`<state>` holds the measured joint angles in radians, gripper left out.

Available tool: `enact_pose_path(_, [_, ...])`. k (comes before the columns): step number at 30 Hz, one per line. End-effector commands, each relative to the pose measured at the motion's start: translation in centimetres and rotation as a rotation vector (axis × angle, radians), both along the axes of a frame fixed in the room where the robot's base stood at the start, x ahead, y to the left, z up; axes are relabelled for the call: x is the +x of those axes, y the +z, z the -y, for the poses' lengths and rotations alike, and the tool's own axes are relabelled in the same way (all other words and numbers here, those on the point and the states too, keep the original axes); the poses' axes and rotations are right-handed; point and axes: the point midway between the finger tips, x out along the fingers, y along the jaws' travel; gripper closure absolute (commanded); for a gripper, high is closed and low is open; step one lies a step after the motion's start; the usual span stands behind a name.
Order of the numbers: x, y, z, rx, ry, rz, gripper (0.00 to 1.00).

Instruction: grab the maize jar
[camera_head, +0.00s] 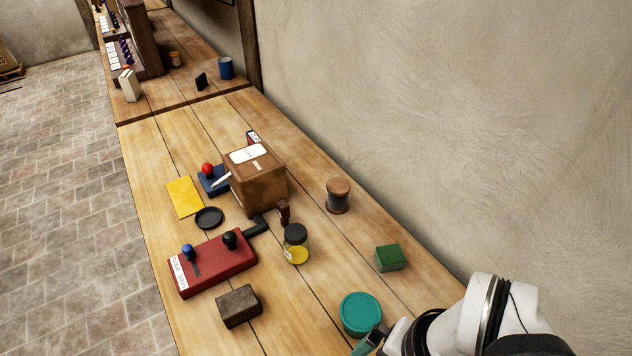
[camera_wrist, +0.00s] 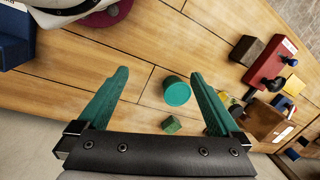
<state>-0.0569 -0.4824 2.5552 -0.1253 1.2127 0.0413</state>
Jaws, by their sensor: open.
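The maize jar (camera_head: 296,246) is a small clear jar with a black lid and yellow contents. It stands upright on the wooden bench, between the red lever box and the green block. In the wrist view it is partly hidden behind my right-hand finger. My gripper (camera_wrist: 160,74) has two teal fingers spread wide, with nothing between them at the tips. In the head view only part of a finger shows at the bottom edge, beside the teal round container, well apart from the jar.
The teal round container (camera_head: 360,313) and green block (camera_head: 390,257) stand between my arm and the jar. A brown-lidded jar (camera_head: 338,196), wooden box (camera_head: 258,185), red lever box (camera_head: 215,265) and dark block (camera_head: 239,306) are around it. A wall borders the bench's right side.

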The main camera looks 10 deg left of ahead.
Motion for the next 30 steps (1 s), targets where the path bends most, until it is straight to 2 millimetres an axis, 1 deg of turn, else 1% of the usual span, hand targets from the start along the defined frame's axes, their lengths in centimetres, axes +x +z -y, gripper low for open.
enact_pose_path(1, [2.1,-1.1,-1.7,0.019,0.053,0.046,0.00])
enact_pose_path(2, [3.9,-1.8,-3.2,0.035,0.082,0.092,0.00])
enact_pose_path(3, [6.2,-3.0,-5.4,0.055,0.112,0.162,0.00])
enact_pose_path(5, [9.5,-4.9,-8.8,0.073,0.133,0.274,0.00])
enact_pose_path(6, [11.3,-6.1,-10.8,0.071,0.138,0.351,0.00])
enact_pose_path(9, [14.6,-9.3,-14.7,0.018,0.143,0.553,0.00])
enact_pose_path(10, [15.2,-10.1,-15.5,-0.012,0.150,0.618,0.00])
enact_pose_path(12, [16.1,-11.5,-16.7,-0.095,0.183,0.772,0.00])
enact_pose_path(14, [16.2,-12.1,-17.4,-0.167,0.228,0.897,0.00])
enact_pose_path(15, [16.1,-12.2,-17.8,-0.210,0.265,0.973,0.00])
enact_pose_path(18, [15.6,-12.1,-18.5,-0.287,0.344,1.114,0.00])
enact_pose_path(20, [15.4,-11.9,-18.8,-0.312,0.375,1.162,0.00])
enact_pose_path(22, [15.9,-12.0,-19.0,-0.326,0.389,1.188,0.00])
enact_pose_path(23, [16.4,-12.2,-19.1,-0.328,0.389,1.191,0.00])
enact_pose_path(27, [20.2,-13.7,-19.5,-0.328,0.384,1.191,0.00])
enact_pose_path(30, [22.6,-14.8,-19.8,-0.328,0.385,1.191,0.00])
